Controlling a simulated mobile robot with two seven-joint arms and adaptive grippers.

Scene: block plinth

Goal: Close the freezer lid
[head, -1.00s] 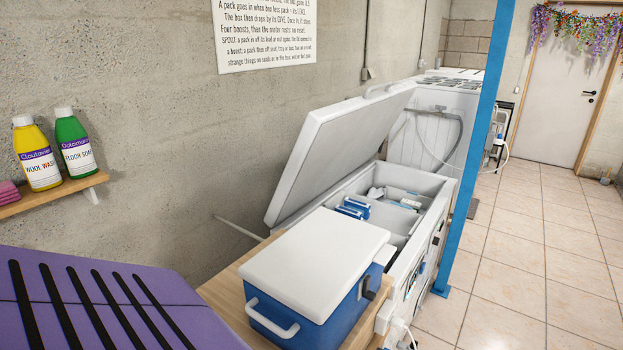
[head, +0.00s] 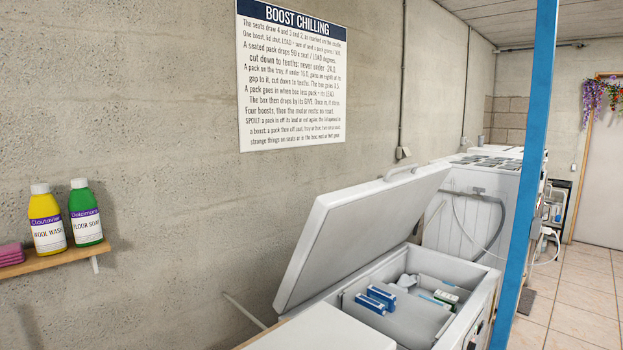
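The chest freezer (head: 465,296) stands against the concrete wall in the lower right of the head view. Its white lid (head: 352,236) is open, tilted up and leaning back toward the wall. A handle (head: 402,173) sits on the lid's upper edge. Inside, blue packs (head: 377,299) and several other small items lie in the divided compartments. Neither of my grippers shows in the head view.
A white cooler top (head: 320,334) stands in front of the freezer at the bottom edge. A blue post (head: 528,170) rises at the freezer's right. A shelf (head: 60,259) with bottles is on the left wall. Tiled floor (head: 585,280) is free at right.

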